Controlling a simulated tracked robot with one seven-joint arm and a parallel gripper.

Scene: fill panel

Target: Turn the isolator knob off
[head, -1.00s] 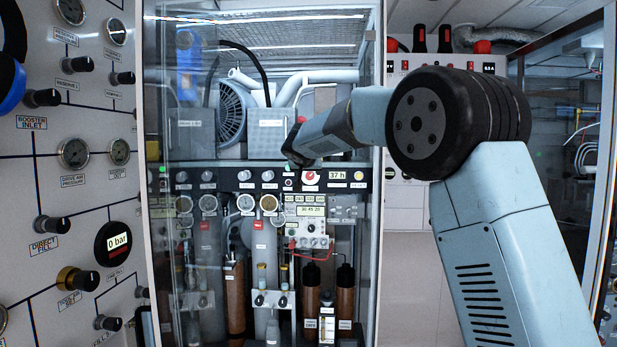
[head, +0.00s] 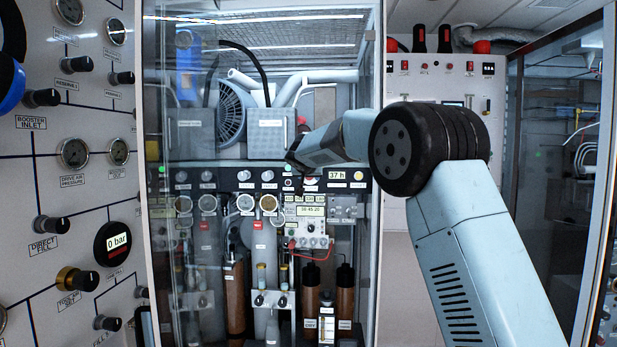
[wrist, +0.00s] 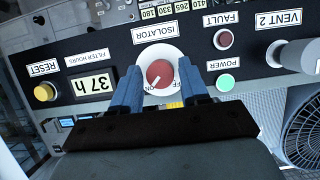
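The isolator knob (wrist: 160,73) is a round red knob on a white disc, under the ISOLATOR label, in the wrist view, which shows the panel upside down. A short white mark on it points to the lower left of that picture. OFF/ON lettering by the disc's lower edge is partly hidden and hard to read. My gripper (wrist: 159,66) is open, with one blue finger on each side of the knob and gaps between. Whether the fingertips reach its depth is unclear. In the head view my gripper (head: 297,163) covers the knob.
Beside the knob are the yellow reset button (wrist: 44,92), the 37 h display (wrist: 93,84), the red fault lamp (wrist: 224,39), the green power button (wrist: 225,82) and the vent 2 knob (wrist: 296,56). The cabinet's glass door (head: 160,250) stands to the left.

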